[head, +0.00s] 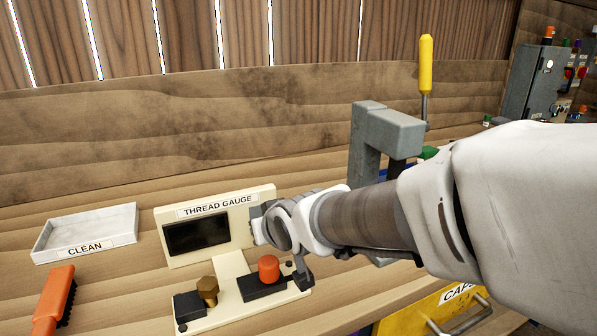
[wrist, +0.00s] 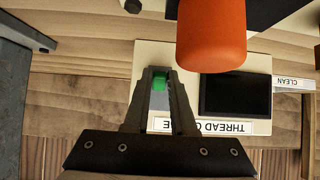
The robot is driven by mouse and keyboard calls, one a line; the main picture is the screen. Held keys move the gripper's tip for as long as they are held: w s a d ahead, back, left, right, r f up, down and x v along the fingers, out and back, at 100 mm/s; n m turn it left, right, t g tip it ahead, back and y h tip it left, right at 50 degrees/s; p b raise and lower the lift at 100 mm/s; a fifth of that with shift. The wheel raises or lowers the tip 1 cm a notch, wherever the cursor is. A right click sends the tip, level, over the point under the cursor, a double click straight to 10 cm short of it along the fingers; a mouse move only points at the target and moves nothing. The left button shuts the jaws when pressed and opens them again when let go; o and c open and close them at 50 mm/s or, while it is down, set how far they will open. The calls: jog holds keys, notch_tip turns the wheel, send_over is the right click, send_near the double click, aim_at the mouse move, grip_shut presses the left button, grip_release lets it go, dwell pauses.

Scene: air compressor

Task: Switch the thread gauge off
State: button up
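The thread gauge (head: 216,198) is a cream upright panel on a cream base, with a dark screen (head: 196,234). It appears upside down in the wrist view (wrist: 260,127), where its screen (wrist: 235,94) is also dark. A green switch part (wrist: 159,83) on a grey plate shows between my gripper's fingers. My gripper (wrist: 161,72) is at the panel's switch side, fingers a narrow gap apart, with nothing visibly held. In the head view my gripper (head: 262,222) is at the panel's right edge and hides the switch. I cannot tell whether the fingers touch it.
On the gauge base stand a brass bolt (head: 207,290) and an orange-red cylinder (head: 268,268), which looms close in the wrist view (wrist: 211,35). A CLEAN tray (head: 85,232) and an orange brush (head: 54,300) lie left. A grey clamp-like frame (head: 388,130) stands behind my arm.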

jog(key=o, duration=0.4)
jog(key=p+v, duration=0.6)
jog(key=v, duration=1.1)
jog(key=shift+r, duration=0.2)
jog(key=shift+s+d, duration=0.1)
jog(key=s+d+f+m+g+h, duration=0.2)
jog(key=s+d+m, duration=0.15)
jog(key=d, duration=0.45)
jog(key=s+d+f+m+g+h, duration=0.2)
jog(key=s+d+h, duration=0.15)
jog(key=d, duration=0.45)
notch_tip(320, 180, up, 13)
jog(key=p, duration=1.3)
jog(key=shift+s+a+y, duration=0.25)
jog(key=shift+a+y, duration=0.05)
jog(key=shift+y, duration=0.15)
